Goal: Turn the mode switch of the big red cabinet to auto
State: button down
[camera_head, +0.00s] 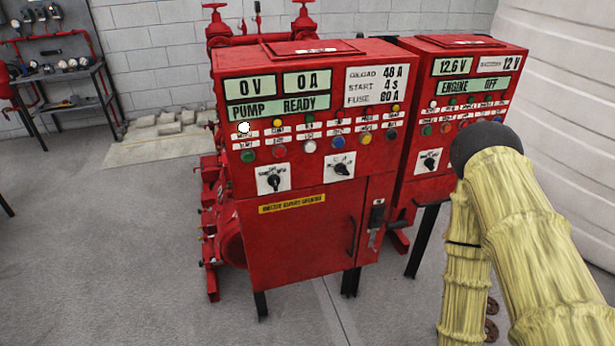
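The big red cabinet (290,230) stands upright in the middle of the view, its front facing me. Its panel has displays reading "0 V", "0 A" and "PUMP READY". Below rows of coloured lamps and buttons sit two black rotary switches on white plates: a left one (272,180) and a right one (341,169). Their lettering is too small to read, so I cannot tell which is the mode switch or where either points. My arm, in a yellowish cover, enters at the right with a black joint. My gripper is not in view.
A second red cabinet (462,100), reading "ENGINE OFF", stands close on the right with its own rotary switch (430,160). Red piping and valves (304,18) rise behind. A workbench (66,75) stands at the far left. The grey floor (110,250) in front and left is clear.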

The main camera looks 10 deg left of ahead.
aim_at(274, 179)
jog(key=z, duration=0.3)
jog(key=k, duration=0.75)
jog(key=u, duration=1)
jog(key=i, duration=0.5)
